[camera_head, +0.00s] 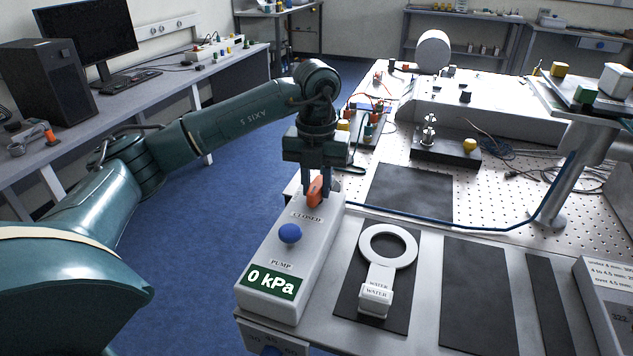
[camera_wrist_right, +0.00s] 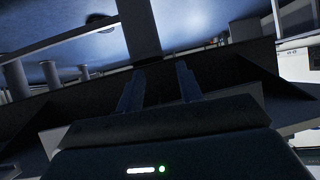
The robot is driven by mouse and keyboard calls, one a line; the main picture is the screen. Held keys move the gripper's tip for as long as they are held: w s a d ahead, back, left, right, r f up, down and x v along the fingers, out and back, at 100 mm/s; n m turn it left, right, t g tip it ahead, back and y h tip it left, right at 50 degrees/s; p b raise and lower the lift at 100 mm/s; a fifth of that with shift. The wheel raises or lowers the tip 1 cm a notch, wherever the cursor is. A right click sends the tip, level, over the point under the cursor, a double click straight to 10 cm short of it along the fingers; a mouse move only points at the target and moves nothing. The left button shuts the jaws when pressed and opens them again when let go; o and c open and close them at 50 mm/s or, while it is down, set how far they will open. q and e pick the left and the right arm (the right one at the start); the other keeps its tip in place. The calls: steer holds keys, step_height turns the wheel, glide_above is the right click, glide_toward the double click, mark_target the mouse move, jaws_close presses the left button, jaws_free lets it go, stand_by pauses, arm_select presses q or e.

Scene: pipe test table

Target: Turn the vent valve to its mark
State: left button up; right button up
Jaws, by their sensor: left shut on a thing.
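The vent valve (camera_head: 316,191) is an orange handle at the far end of a white pump box (camera_head: 292,258), just behind a label that reads CLOSED. My left gripper (camera_head: 318,188) points down over it and is shut on the orange handle, with a finger on each side. The fingers partly hide the handle, and I cannot make out its mark. The box also has a blue knob (camera_head: 290,233), a PUMP label and a green display reading 0 kPa. My right gripper (camera_wrist_right: 158,85) shows only in the right wrist view, with its two fingers apart and nothing seen between them.
A white ring with a block labelled WATER (camera_head: 376,294) lies on a dark mat right of the pump box. A blue hose (camera_head: 480,229) runs behind it to a metal post. More dark mats (camera_head: 478,290) lie to the right. A perforated bench with equipment is behind.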

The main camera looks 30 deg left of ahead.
mark_target(316, 185)
arm_select(q)
steer(key=o, duration=1)
step_height(316, 185, up, 13)
steer(key=shift+r+p, duration=0.1)
steer(key=shift+p, duration=0.5)
